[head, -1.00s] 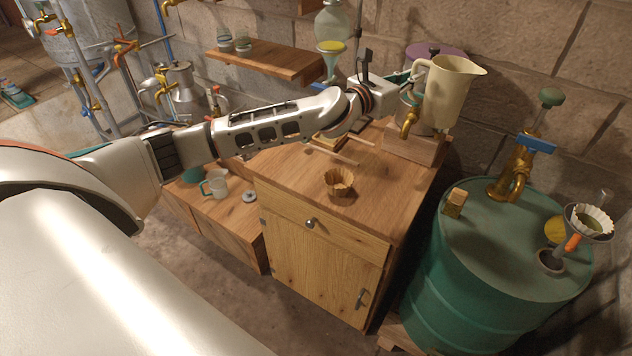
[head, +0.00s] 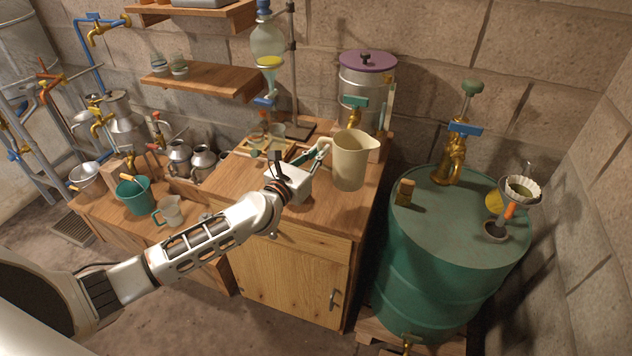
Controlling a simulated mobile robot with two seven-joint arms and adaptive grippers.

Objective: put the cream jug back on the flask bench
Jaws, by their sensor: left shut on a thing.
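The cream jug (head: 350,160) is upright over the right part of the wooden flask bench (head: 325,217), in front of the steel urn. I cannot tell whether its base touches the bench top or hangs just above it. My left gripper (head: 323,150) reaches in from the left and is shut on the jug's handle side. The fingers partly hide the handle. My right gripper is not in view.
A steel urn with a purple lid (head: 367,85) stands behind the jug. A glass flask (head: 268,45) hangs on a stand at the back. A green drum (head: 440,255) stands right of the bench. A small tray (head: 274,148) with glassware lies at the back left.

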